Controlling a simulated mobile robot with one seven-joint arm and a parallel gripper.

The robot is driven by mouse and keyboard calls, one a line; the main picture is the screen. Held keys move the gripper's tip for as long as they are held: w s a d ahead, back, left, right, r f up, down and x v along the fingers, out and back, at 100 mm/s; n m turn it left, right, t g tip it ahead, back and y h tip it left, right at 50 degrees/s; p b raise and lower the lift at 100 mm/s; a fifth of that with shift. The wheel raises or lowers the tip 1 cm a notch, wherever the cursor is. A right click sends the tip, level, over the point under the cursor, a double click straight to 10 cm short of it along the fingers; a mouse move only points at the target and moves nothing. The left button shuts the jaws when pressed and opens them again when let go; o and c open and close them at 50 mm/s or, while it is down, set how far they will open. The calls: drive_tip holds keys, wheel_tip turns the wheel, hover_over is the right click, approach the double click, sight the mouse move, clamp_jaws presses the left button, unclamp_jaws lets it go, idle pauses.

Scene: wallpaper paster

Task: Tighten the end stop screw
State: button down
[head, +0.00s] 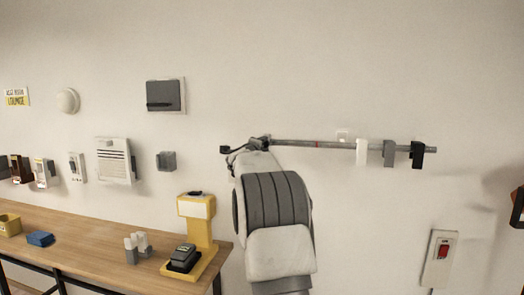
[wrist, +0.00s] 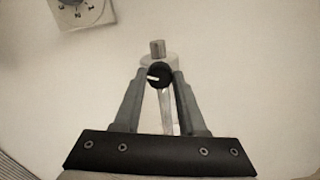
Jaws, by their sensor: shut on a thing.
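In the wrist view, my gripper (wrist: 159,80) is shut on a small black round knob with a white line, which looks like the end stop screw (wrist: 158,70). The white line points left and lies nearly level. A grey cylinder end (wrist: 157,47) and a pale rounded body show just beyond the knob. In the head view, a long grey rod (head: 315,144) runs along the wall with a red mark on it. White (head: 362,152), grey (head: 389,153) and black (head: 417,155) blocks hang near its right end. My arm hides the knob and most of my gripper at the rod's left end.
A wooden workbench (head: 110,237) stands at the lower left with a yellow stand (head: 197,212), a blue block (head: 40,239) and small grey-white pieces. A red switch box (head: 440,257) is on the wall at the lower right. The wall above the rod is clear.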

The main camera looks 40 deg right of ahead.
drive_tip(key=shift+m, duration=0.6)
drive_tip(key=shift+b, duration=0.3)
drive_tip(key=shift+c, duration=2.3)
unclamp_jaws()
drive_tip(key=b+v, duration=0.2)
drive_tip(key=v, duration=1.5)
drive_tip(key=shift+s, duration=0.2)
drive_tip(key=shift+a, duration=0.1)
drive_tip(key=shift+a+r, duration=0.1)
